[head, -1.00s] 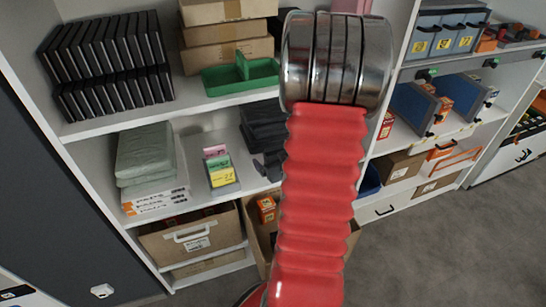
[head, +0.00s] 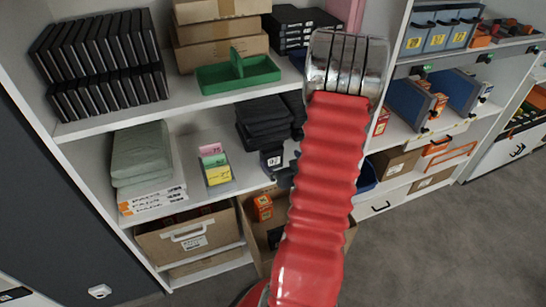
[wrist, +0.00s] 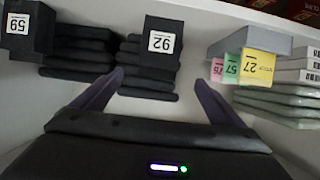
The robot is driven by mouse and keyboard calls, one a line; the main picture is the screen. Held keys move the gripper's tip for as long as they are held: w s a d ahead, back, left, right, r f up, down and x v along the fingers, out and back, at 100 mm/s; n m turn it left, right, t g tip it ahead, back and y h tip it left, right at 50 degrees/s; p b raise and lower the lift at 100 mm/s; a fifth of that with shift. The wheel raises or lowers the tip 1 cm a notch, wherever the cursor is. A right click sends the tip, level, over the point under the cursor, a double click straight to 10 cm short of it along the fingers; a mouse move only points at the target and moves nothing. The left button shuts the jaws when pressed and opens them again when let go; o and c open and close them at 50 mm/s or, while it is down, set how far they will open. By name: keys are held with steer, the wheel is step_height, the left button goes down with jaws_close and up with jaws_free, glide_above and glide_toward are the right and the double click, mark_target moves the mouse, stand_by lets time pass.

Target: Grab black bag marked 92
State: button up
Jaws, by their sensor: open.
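A black stack of flat bags (wrist: 148,78) carries a black block with a white label reading 92 (wrist: 162,42), seen upside down in the wrist view. In the head view, a black stack (head: 264,122) lies on the middle shelf with a small white-labelled black block (head: 272,160) at its front. My gripper (wrist: 158,90) is open and empty. Its two purple fingers are spread, one toward each side of the 92 stack in the picture. The gripper is hidden in the head view behind my red arm.
Another black stack (wrist: 78,50) with a label reading 59 (wrist: 17,24) is close on the left in the wrist view. Coloured cards (wrist: 258,66) and grey-green packs (wrist: 275,103) lie to the right. The shelf above holds a green tray (head: 238,76).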

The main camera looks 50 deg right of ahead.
mark_target(274, 151)
steer(key=shift+x, duration=3.2)
steer(key=shift+x, duration=2.6)
steer(key=shift+s+d+f, duration=0.1)
steer(key=shift+c, duration=0.3)
steer(key=c, duration=1.1)
steer(key=shift+c, duration=0.2)
steer(key=shift+r, duration=5.05)
